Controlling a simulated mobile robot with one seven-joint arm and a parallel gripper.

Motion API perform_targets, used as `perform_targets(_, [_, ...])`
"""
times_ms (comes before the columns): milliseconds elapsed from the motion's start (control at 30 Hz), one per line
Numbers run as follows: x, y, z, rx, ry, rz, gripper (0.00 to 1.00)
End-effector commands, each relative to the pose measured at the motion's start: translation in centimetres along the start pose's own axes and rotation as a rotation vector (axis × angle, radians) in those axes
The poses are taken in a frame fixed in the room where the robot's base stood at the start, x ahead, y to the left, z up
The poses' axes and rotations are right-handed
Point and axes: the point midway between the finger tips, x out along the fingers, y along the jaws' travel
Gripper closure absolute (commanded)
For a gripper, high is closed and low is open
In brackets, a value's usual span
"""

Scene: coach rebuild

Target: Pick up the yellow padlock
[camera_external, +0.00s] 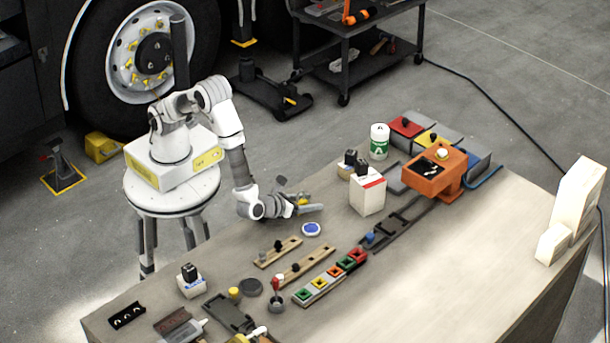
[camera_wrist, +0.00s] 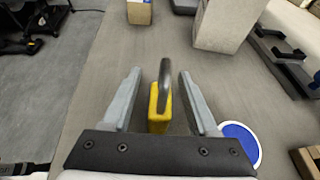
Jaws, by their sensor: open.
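The yellow padlock (camera_wrist: 159,112) with a grey shackle stands on the table (camera_wrist: 97,108), between the two fingers of my gripper (camera_wrist: 158,98) in the wrist view. The fingers are open, with a gap on each side of the padlock. In the external view my gripper (camera_external: 304,200) is low over the table's far-left part. The padlock (camera_external: 303,200) shows there only as a small yellow patch, mostly hidden by the fingers.
A round blue-and-white disc (camera_wrist: 238,142) lies just right of my gripper. A white box (camera_external: 368,194) with a red stripe stands farther right. Wooden strips (camera_external: 278,252) lie nearer the camera. The table's edge runs close on the left in the wrist view.

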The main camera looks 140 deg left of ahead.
Motion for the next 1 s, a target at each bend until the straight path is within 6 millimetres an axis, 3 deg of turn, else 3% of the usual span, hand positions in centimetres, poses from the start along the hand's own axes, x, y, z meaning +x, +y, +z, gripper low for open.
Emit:
perform_targets(133, [-0.02,-0.01,0.01,0.000,0.000,0.000,0.44])
perform_targets(400, [-0.04,0.00,0.01,0.000,0.000,0.000,0.92])
perform_targets(467, [-0.05,0.00,0.01,0.000,0.000,0.000,1.00])
perform_targets(1000, [-0.26,-0.02,0.55,-0.001,-0.001,0.000,1.00])
